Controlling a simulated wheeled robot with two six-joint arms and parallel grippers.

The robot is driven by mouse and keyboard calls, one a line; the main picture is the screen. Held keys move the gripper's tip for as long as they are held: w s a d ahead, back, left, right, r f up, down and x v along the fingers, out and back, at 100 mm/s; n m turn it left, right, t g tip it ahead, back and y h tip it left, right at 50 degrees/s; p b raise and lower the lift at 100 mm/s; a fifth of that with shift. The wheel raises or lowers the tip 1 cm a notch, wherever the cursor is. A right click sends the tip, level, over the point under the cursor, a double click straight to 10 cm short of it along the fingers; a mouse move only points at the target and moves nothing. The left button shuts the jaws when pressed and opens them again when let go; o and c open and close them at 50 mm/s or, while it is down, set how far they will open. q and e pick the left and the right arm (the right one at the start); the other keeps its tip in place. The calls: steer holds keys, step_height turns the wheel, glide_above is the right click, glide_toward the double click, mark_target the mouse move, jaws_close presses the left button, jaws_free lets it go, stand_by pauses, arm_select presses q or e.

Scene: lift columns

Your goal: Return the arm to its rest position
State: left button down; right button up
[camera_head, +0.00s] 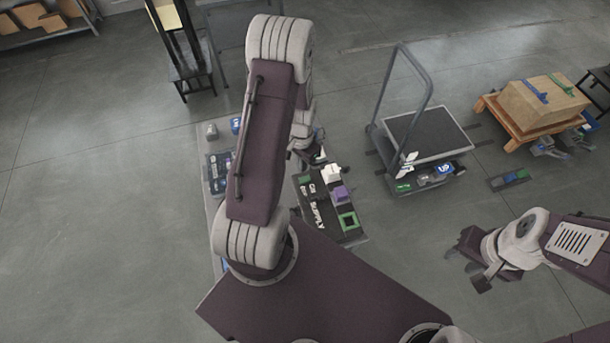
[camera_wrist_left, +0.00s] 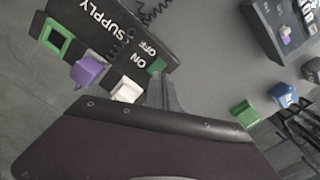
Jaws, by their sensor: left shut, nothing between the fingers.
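My left arm rises through the middle of the head view and bends down, partly hiding its own wrist. My left gripper (camera_head: 316,158) is shut and empty, just above the far end of a dark supply panel (camera_head: 334,222). In the left wrist view the shut fingers (camera_wrist_left: 164,82) show beside the panel (camera_wrist_left: 112,22), close to its white switch (camera_wrist_left: 127,90) and green block. I cannot tell if they touch it. My right gripper (camera_head: 474,264) hangs over bare floor at the lower right; its finger gap is not clear.
A purple switch (camera_wrist_left: 88,73) and a green frame (camera_wrist_left: 55,38) stand on the panel. A cart (camera_head: 428,133) and a wooden pallet with a box (camera_head: 540,103) stand to the right. Open floor lies left.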

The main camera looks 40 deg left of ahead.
arm_select(q)
steer(key=shift+f, duration=0.1)
stand_by(0.3)
steer(key=w+d+r+m+t+b, duration=0.25)
steer(key=d+r+b, duration=0.25)
steer(key=d+b, duration=0.3)
steer(key=s+d+r+n+g, duration=0.1)
steer(key=s+d+n, duration=0.3)
steer(key=s, duration=0.6)
steer(key=shift+d+r, duration=0.25)
steer(key=shift+d, duration=0.05)
steer(key=shift+n, duration=0.25)
steer(key=shift+w+a, duration=0.1)
